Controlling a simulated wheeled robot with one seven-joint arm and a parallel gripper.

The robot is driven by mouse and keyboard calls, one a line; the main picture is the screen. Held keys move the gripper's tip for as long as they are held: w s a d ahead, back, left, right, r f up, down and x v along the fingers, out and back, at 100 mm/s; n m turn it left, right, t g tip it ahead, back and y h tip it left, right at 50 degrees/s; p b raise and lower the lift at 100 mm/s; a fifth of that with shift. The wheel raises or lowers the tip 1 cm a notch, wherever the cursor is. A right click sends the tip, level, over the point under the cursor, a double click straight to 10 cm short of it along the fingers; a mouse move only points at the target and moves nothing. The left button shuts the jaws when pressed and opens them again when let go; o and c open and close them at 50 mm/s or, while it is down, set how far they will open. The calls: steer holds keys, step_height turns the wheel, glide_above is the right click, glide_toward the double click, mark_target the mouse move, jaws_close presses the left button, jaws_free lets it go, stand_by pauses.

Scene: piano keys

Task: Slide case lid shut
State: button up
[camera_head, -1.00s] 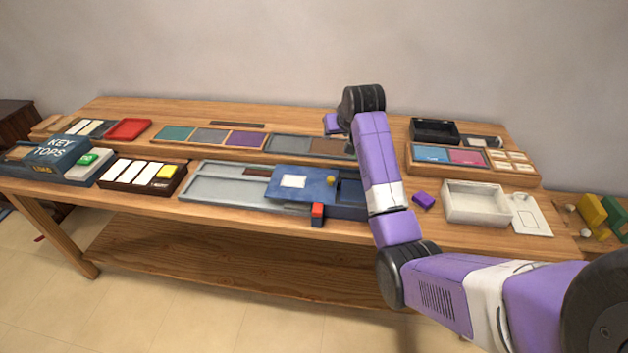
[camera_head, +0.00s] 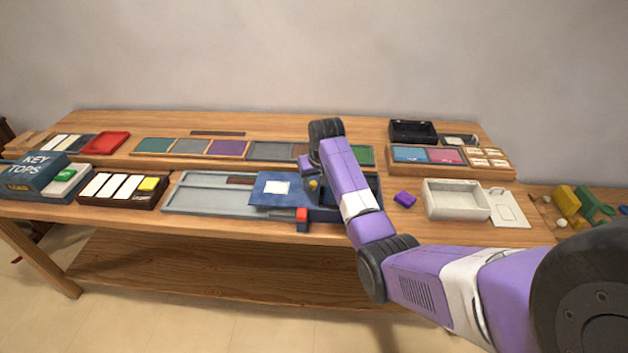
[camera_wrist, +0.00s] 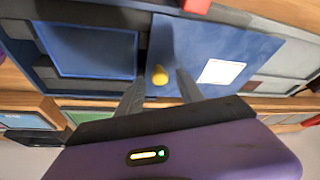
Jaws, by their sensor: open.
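The case (camera_head: 200,196) is a long shallow grey-blue tray at the table's front. Its blue lid (camera_head: 262,198), with a white label and a yellow knob (camera_head: 313,184), lies across the middle. Part of the case shows uncovered on both sides of the lid. In the wrist view the knob (camera_wrist: 160,75) stands on the blue lid (camera_wrist: 190,50), near the lid's edge. My gripper (camera_wrist: 155,84) is open, its two grey fingers reaching towards the lid on either side of the knob. I cannot tell whether they touch it. My arm partly hides the case's right end in the head view.
A red block (camera_head: 302,215) sits at the case's front edge, close to the lid. A row of coloured trays (camera_head: 228,148) runs behind the case.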

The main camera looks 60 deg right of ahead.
steer(key=shift+f, duration=0.15)
jaws_close()
stand_by(1.4)
